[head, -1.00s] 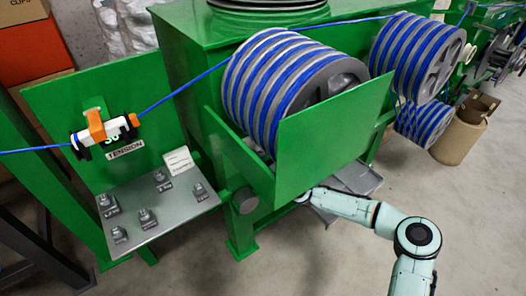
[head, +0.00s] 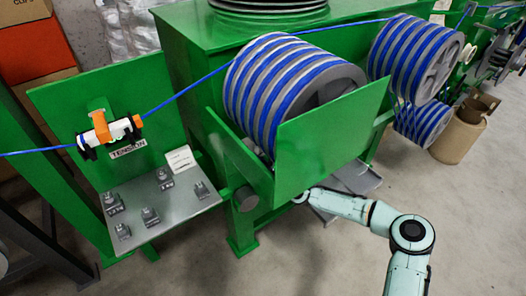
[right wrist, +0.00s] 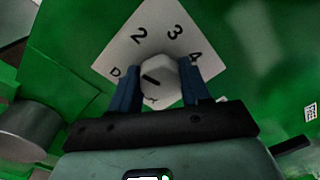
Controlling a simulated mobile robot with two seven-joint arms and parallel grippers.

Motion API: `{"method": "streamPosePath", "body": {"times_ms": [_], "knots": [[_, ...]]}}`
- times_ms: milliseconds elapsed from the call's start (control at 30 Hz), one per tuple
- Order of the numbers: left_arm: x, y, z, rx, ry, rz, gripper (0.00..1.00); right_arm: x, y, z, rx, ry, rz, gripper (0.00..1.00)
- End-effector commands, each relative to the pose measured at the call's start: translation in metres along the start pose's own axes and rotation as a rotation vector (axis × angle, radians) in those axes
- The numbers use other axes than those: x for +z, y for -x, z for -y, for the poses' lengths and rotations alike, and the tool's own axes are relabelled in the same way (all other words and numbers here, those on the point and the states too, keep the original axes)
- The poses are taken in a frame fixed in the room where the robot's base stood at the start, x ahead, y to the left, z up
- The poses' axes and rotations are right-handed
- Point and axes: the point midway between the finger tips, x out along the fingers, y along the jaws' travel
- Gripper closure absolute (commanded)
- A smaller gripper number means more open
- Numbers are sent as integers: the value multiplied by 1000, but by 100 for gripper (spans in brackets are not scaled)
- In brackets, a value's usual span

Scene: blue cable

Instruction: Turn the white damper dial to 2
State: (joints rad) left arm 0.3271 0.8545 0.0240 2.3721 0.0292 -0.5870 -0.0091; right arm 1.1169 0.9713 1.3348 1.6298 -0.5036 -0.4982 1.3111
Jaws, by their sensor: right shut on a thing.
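The white damper dial (right wrist: 160,82) is a faceted knob with a dark pointer mark, on a pale square plate (right wrist: 181,44) printed with 2, 3 and 4. The mark slants toward the upper left, below the 2; smaller print at the lower left is hard to read. My right gripper (right wrist: 159,76) is shut on the dial, with a dark blue finger on each side of it. In the head view the right arm (head: 345,205) reaches under the green guard panel (head: 325,140), which hides the dial and the fingertips. My left gripper is not in view.
Large spools of blue cable (head: 285,90) sit behind the guard panel. At the left, a grey shelf (head: 165,208) carries several metal blocks beside the tension unit (head: 110,128). Bare concrete floor lies in front and to the right.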

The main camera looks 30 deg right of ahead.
Motion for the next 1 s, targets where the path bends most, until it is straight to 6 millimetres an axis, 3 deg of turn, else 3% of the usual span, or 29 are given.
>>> {"method": "streamPosePath", "body": {"times_ms": [667, 700, 767, 1000], "knots": [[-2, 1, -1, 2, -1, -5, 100, -1, 0, -1, 2, 70, 1, 84], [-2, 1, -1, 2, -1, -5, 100, -1, 0, -1, 2, 70, 1, 50], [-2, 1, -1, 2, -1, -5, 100, 0, 0, -1, 2, 69, 1, 31], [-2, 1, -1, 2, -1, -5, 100, 0, 0, -1, 1, 69, 1, 28]]}}
